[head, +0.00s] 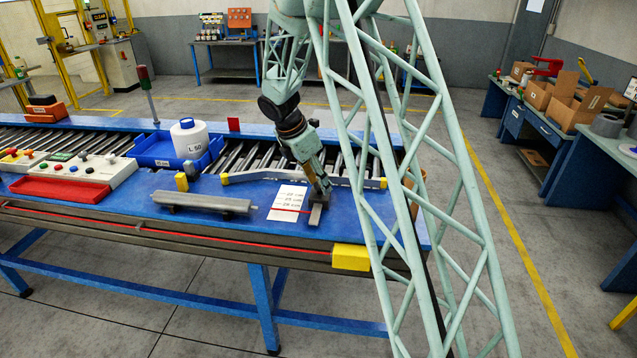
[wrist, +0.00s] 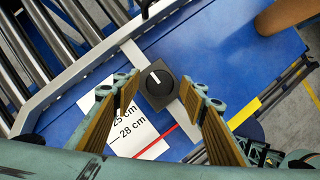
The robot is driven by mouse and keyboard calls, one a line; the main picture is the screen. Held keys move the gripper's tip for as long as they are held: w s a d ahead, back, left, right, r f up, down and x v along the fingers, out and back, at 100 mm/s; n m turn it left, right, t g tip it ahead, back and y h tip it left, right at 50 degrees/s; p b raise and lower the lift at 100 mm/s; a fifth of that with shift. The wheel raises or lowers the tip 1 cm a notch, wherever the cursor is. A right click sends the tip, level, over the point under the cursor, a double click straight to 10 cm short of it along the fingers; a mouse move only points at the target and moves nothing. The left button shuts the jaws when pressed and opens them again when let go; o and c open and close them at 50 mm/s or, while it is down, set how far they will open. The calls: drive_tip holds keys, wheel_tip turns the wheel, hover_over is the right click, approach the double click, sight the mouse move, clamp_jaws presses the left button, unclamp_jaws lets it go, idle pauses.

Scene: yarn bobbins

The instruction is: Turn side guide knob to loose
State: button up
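The side guide knob (wrist: 158,84) is a black dial on a square dark plate, with a short white pointer line set at a slant; I see no loose or tight label. It sits on a grey bar (wrist: 132,54) leading to the pale side guide rail (wrist: 62,104), which also shows in the head view (head: 252,175). My gripper (wrist: 160,88) is open and points down over the knob, one finger on each side with visible gaps. In the head view my gripper (head: 318,190) stands at the bar's near end (head: 316,215) and hides the knob.
A white scale card (head: 290,203) with centimetre marks and a red line lies beside the bar. Rollers run behind the guide.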

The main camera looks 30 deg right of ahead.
drive_tip(key=shift+c, duration=0.6)
drive_tip(key=c, duration=0.7)
drive_tip(key=shift+c, duration=0.2)
drive_tip(key=shift+w+m, duration=0.1)
drive_tip(key=shift+m, duration=0.2)
drive_tip(key=shift+w+m+g+p, duration=0.1)
drive_tip(key=shift+m+g+p, duration=0.5)
drive_tip(key=shift+m, duration=0.5)
drive_tip(key=m, duration=0.2)
drive_tip(key=m+g+p, duration=0.1)
drive_tip(key=m, duration=0.1)
drive_tip(key=shift+w+d+m+g+y+p, duration=0.1)
drive_tip(key=shift+m+g+y+p, duration=0.2)
drive_tip(key=m, duration=0.2)
drive_tip(key=m+g+y+p, duration=0.1)
drive_tip(key=m, duration=0.2)
drive_tip(key=shift+d+g, duration=0.1)
drive_tip(key=shift+g, duration=0.2)
drive_tip(key=m+y, duration=0.1)
drive_tip(key=m, duration=0.1)
drive_tip(key=m+y+p, duration=0.1)
drive_tip(key=m, duration=0.2)
drive_tip(key=shift+w+d+g, duration=0.1)
drive_tip(key=shift+g, duration=0.2)
drive_tip(key=shift+m, duration=0.3)
